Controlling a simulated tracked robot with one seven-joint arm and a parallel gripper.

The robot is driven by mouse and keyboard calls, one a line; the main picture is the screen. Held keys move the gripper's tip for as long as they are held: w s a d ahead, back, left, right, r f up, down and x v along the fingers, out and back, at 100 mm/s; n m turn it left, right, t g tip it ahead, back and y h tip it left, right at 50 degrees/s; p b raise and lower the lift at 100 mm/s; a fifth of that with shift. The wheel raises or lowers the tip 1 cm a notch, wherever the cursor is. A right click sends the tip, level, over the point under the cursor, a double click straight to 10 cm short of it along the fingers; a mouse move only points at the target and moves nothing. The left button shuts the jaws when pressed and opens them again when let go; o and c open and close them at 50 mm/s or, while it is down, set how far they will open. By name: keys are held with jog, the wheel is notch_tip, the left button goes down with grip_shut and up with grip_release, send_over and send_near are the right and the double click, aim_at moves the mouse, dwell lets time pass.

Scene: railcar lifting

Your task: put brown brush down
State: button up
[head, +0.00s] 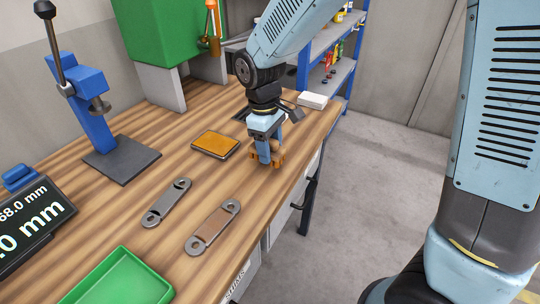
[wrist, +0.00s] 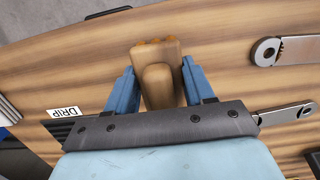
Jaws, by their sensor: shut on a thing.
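My gripper (head: 266,153) points down over the right part of the wooden bench and is shut on the brown brush (head: 279,155). In the head view the brush is partly hidden behind the blue fingers, low over the bench top near its right edge. I cannot tell whether it touches the wood. In the wrist view the brown brush (wrist: 157,75) stands out between the two blue fingers (wrist: 155,90), with its orange-brown bristle end at the top.
An orange-topped pad (head: 215,144) lies left of my gripper. Two metal links (head: 167,203) (head: 213,227) and a green tray (head: 120,280) are nearer. A blue press (head: 90,95) stands at left. A DRIP label (wrist: 63,112) shows on the bench in the wrist view.

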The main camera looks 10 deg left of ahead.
jog(key=shift+w+f, duration=0.3)
jog(key=shift+f, duration=1.55)
jog(key=o, duration=0.9)
